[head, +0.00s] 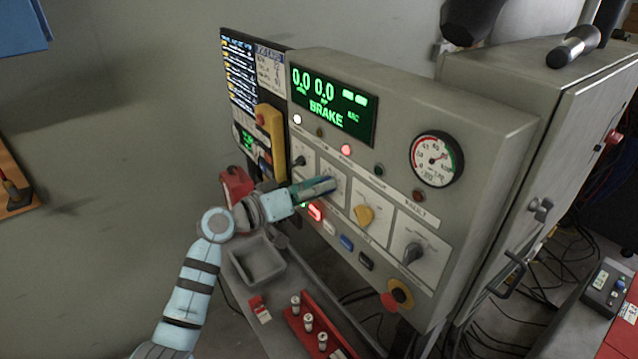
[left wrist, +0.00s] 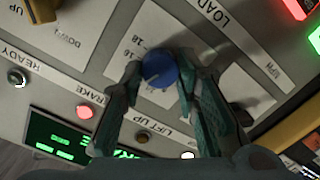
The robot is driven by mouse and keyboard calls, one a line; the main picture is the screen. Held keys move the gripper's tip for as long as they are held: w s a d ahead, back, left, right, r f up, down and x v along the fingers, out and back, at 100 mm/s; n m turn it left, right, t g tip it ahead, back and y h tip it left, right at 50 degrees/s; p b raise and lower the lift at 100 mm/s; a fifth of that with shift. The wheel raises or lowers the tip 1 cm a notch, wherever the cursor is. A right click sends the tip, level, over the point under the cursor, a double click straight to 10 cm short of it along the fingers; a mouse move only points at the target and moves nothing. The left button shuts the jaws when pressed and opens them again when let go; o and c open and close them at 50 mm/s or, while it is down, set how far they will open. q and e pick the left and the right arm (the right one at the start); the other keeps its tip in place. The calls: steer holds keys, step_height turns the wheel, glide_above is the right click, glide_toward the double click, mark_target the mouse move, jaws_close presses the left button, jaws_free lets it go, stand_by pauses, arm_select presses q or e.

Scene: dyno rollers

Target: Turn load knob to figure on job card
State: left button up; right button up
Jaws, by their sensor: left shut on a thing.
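My left gripper (head: 326,186) reaches the front of the grey control console (head: 400,110). In the left wrist view its two fingers (left wrist: 158,80) are closed around the sides of a round blue knob (left wrist: 158,68). The knob sits on a white dial plate (left wrist: 138,40) with small figures, and the word LOAD is printed close by. The fingers cover part of the scale, and I cannot tell the exact setting. A white card (head: 270,70) with print, likely the job card, is beside the green display (head: 333,105); its figures are too small to read. My right gripper is not in view.
A yellow knob (head: 363,215), a black knob (head: 412,254) and a red emergency button (head: 390,300) are on the console face. A pressure gauge (head: 436,159) is at its upper right. A grey tray (head: 258,262) and a red rack (head: 315,330) lie below. Cables cover the floor at right.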

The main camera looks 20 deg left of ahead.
arm_select(q)
steer(key=n+p, duration=0.1)
steer(key=n, duration=0.7)
steer(key=n+h+p, duration=0.1)
steer(key=n, duration=0.7)
steer(key=n+p, duration=0.1)
steer(key=n, duration=0.7)
steer(key=shift+f+h, duration=0.3)
steer(key=shift+f, duration=0.1)
steer(key=shift+n, duration=0.4)
steer(key=o, duration=1.2)
steer(key=shift+c, duration=0.2)
steer(key=shift+r, duration=0.1)
steer(key=shift+a, duration=0.1)
